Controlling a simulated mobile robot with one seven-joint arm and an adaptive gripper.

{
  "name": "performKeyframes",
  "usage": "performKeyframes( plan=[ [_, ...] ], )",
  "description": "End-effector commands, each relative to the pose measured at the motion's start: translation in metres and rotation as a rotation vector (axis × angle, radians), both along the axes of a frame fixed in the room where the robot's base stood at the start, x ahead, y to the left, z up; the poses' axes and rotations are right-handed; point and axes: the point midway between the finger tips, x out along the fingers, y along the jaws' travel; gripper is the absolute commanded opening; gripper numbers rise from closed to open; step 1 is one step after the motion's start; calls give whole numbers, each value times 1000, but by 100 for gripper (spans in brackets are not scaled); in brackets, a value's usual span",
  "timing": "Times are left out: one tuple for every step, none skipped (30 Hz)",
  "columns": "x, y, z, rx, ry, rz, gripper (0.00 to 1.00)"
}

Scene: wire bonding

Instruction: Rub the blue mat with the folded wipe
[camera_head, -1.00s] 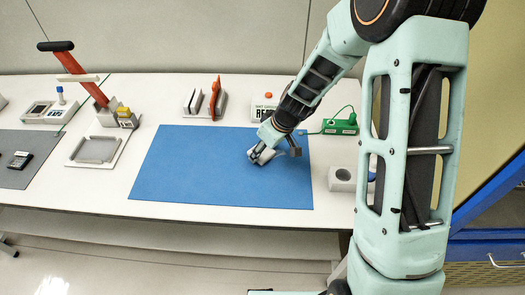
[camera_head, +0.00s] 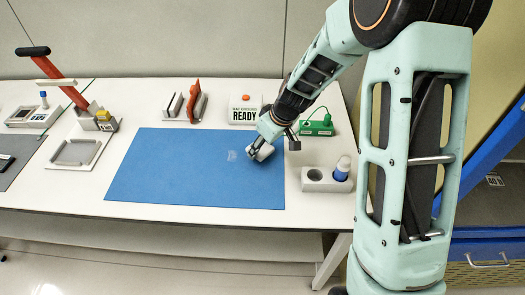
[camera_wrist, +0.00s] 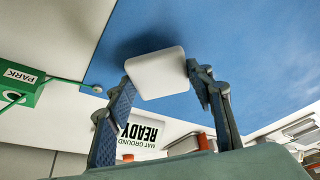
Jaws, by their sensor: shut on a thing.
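The blue mat (camera_head: 170,170) lies flat on the white bench and also fills much of the wrist view (camera_wrist: 265,60). A pale smudge (camera_head: 231,155) shows on its right half. My gripper (camera_head: 257,152) is over the mat near its right edge, to the right of the smudge. In the wrist view, its fingers (camera_wrist: 160,77) are shut on the folded wipe (camera_wrist: 158,72), a white rounded pad. A dark shadow lies beside the wipe on the mat. I cannot tell whether the wipe touches the mat.
A white sign reading READY (camera_head: 245,108) and a green PARK box (camera_head: 318,127) with a cord stand behind the mat's right corner. A white holder (camera_head: 318,182) with a blue-and-white bottle (camera_head: 342,168) is right of the mat. A red-handled press (camera_head: 68,85) stands left.

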Motion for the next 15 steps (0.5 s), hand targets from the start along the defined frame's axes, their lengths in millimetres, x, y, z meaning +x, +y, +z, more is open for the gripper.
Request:
performKeyframes(
  plan=[
    [-1,1,6,0,3,2,22],
    [0,1,9,0,3,2,22],
    [0,1,12,0,4,1,22],
    [0,2,15,0,4,1,22],
    [1,2,18,0,3,1,22],
    [2,2,22,0,3,1,22],
    [2,3,24,0,3,1,22],
    [2,3,27,1,2,1,22],
    [3,3,31,1,2,1,22],
    [3,4,33,1,2,0,22],
    [4,4,36,1,2,0,22],
    [4,4,40,0,3,1,22],
    [4,5,42,0,3,1,22],
    [4,5,45,0,3,1,22],
    [5,5,48,1,4,0,22]
  ],
)
